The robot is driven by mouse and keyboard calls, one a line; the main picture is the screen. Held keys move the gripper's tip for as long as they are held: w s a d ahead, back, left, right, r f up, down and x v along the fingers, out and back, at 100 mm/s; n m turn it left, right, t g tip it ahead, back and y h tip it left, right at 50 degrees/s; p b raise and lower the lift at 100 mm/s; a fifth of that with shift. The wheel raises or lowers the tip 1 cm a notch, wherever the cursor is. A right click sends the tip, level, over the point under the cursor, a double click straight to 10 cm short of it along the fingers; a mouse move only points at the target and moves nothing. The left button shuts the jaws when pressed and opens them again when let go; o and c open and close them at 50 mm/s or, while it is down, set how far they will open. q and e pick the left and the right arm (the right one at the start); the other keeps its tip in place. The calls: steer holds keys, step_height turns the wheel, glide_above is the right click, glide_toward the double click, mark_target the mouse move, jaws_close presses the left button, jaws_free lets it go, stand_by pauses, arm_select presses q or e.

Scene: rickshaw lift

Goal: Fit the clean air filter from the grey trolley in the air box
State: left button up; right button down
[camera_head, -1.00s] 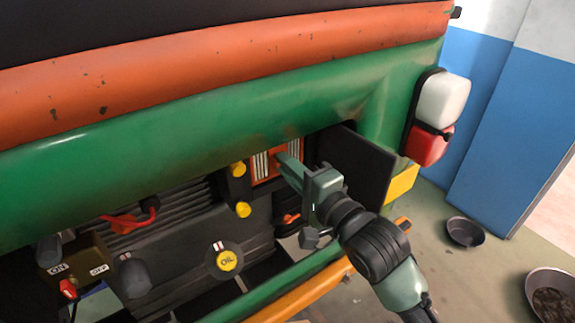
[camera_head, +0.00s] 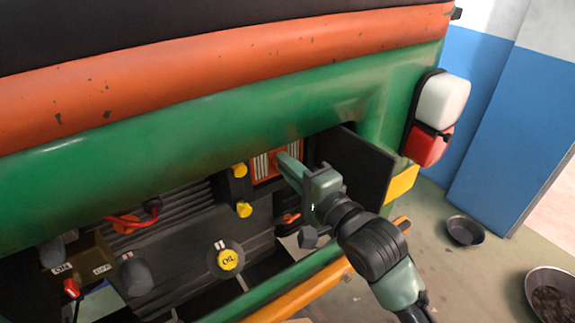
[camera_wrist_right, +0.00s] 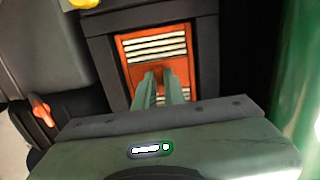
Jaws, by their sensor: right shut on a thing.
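The air filter (camera_head: 264,166) has an orange frame and white pleats. It sits in the opening of the dark air box (camera_head: 241,188) in the engine bay. The right wrist view shows the filter (camera_wrist_right: 139,47) framed by the box's dark rim (camera_wrist_right: 104,62). My right gripper (camera_head: 280,160) is shut on the orange tab in the filter's middle; its fingers (camera_wrist_right: 163,78) hide part of the lower pleats. How deep the filter sits is hard to tell. The air box's dark lid (camera_head: 352,165) stands open on the right. My left gripper is not in view.
Two yellow clips (camera_head: 242,209) are on the box's left side. An orange lever (camera_head: 291,218) is below the box. The green body panel (camera_head: 200,150) overhangs the bay. Two round pans (camera_head: 465,230) stand on the floor at right. The trolley is not in view.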

steer(key=shift+w+a+r+p, duration=0.1)
steer(key=shift+p, duration=0.2)
steer(key=shift+w+a, duration=0.15)
steer(key=shift+w, duration=0.1)
stand_by(0.9)
steer(key=c, duration=1.4)
jaws_free()
steer(key=shift+c, duration=0.8)
steer(key=shift+s, duration=0.1)
